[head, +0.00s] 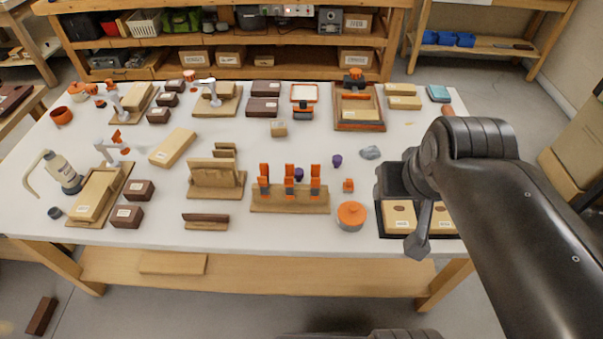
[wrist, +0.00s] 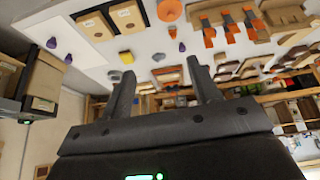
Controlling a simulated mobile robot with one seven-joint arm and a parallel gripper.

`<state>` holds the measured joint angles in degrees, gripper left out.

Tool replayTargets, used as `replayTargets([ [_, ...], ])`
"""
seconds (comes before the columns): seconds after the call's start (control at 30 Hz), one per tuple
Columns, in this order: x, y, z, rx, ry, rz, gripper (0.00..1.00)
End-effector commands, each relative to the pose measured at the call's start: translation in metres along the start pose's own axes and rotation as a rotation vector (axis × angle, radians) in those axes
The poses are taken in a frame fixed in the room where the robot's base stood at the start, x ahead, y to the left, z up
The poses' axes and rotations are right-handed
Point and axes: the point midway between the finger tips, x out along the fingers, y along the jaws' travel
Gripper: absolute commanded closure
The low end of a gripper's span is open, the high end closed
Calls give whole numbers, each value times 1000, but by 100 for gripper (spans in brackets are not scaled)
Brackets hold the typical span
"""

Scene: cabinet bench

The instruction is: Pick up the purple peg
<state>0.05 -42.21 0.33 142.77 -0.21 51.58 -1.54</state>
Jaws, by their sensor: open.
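In the head view a small purple peg (head: 337,160) stands on the white table, right of a wooden rack with orange clips. Another purple piece (head: 298,174) shows partly behind that rack. In the wrist view a purple piece (wrist: 182,47) lies beyond and above the fingertips, and two more purple pieces, one (wrist: 51,42) and another (wrist: 68,58), are near the table edge at left. My gripper (wrist: 160,68) is open and empty, apart from all of them. In the head view my arm hides that side of the table.
The orange-clip rack (head: 290,205), an orange-lidded pot (head: 351,216), a small orange block (head: 348,185) and a grey lump (head: 370,152) stand around the peg. A dark tray (head: 388,222) with wooden blocks is at right. Some white tabletop beside the peg is clear.

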Motion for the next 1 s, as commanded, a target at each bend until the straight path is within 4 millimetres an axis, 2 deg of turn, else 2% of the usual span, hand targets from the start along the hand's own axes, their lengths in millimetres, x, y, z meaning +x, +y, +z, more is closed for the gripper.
replayTargets([
  [0.17, 12, -6, -25, -239, -57, 25, 44],
  [0.47, 58, -30, -85, -894, -198, 6, 44],
  [0.7, 111, -59, -124, -1415, -282, -96, 44],
  [1.0, 190, -102, -157, -2039, -300, -315, 44],
])
